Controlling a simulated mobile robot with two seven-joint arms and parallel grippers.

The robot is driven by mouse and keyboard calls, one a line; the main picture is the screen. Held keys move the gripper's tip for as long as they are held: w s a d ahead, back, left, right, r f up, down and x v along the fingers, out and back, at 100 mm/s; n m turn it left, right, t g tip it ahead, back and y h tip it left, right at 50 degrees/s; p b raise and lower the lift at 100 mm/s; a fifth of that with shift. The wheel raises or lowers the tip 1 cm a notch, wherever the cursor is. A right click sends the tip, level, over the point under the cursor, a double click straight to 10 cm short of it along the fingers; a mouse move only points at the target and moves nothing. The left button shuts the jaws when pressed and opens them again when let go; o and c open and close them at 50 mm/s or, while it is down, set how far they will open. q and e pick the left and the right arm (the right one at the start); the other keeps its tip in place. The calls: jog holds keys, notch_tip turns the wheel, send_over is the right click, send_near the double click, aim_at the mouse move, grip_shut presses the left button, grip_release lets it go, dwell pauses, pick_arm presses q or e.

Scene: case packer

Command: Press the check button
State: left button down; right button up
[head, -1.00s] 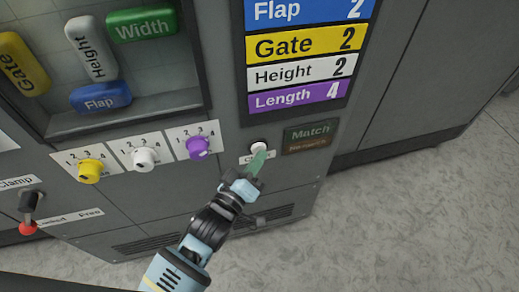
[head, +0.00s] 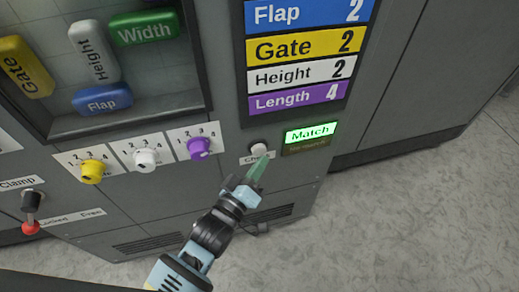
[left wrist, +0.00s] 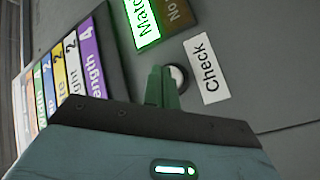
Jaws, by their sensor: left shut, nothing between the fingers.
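The check button (head: 259,149) is a round white button on the grey panel, above a label reading "Check" that my fingers partly cover in the head view. In the left wrist view the button (left wrist: 178,76) sits just beyond my fingertips, with the "Check" label (left wrist: 203,68) beside it. My left gripper (head: 256,170) is shut and empty, its green fingers pointing at the button; whether they touch it I cannot tell. The "Match" lamp (head: 311,133) is lit bright green; the line below it is dark. My right gripper is not in view.
Yellow, white and purple dials (head: 199,146) run in a row left of the button. A display board (head: 300,45) hangs above. Open grey floor (head: 400,220) lies to the right.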

pick_arm(q)
jog(key=shift+s, duration=0.1)
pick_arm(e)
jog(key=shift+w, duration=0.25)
pick_arm(q)
jog(key=shift+s+d+p, duration=0.2)
jog(key=shift+s+d, duration=0.05)
jog(key=shift+s, duration=0.55)
jog(key=shift+s+d+p, duration=0.25)
jog(key=shift+s+d, duration=0.05)
jog(key=shift+s, duration=0.45)
jog(key=shift+s+d+p, duration=0.2)
jog(key=shift+s+d, duration=0.05)
jog(key=shift+s, duration=0.55)
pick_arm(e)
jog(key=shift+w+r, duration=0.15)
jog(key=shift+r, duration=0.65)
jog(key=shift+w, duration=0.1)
